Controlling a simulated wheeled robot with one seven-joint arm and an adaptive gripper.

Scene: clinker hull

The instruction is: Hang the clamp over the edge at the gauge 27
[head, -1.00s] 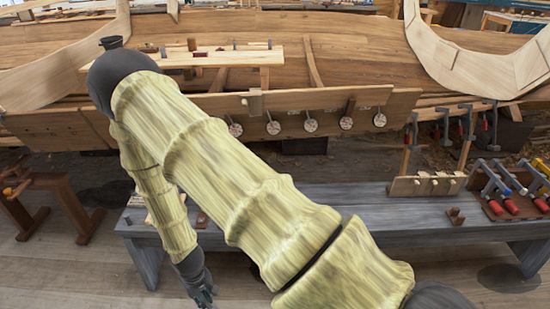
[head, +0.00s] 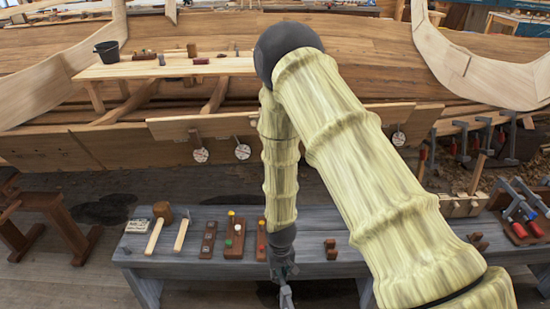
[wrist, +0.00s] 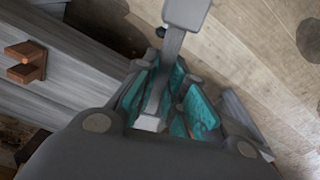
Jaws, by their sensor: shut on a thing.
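My gripper (head: 283,268) hangs low in front of the grey bench in the head view. In the wrist view its teal-padded fingers (wrist: 170,100) are shut on a grey metal clamp (wrist: 173,45). The clamp's bar runs between the pads, with a wider block at its far end. A bit of the clamp (head: 286,296) shows below the gripper in the head view. Round white gauges hang along a plank (head: 170,128) on the hull: two on the left (head: 200,155) (head: 243,152), one on the right (head: 398,138). Their numbers are unreadable. My arm hides the plank's middle.
The grey bench (head: 210,268) holds a mallet (head: 160,225), small wooden blocks (head: 235,235) and a brown bracket (head: 331,249). A rack of clamps (head: 525,222) stands at the right. A shelf board (head: 130,70) with a black bucket (head: 107,51) is above the plank.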

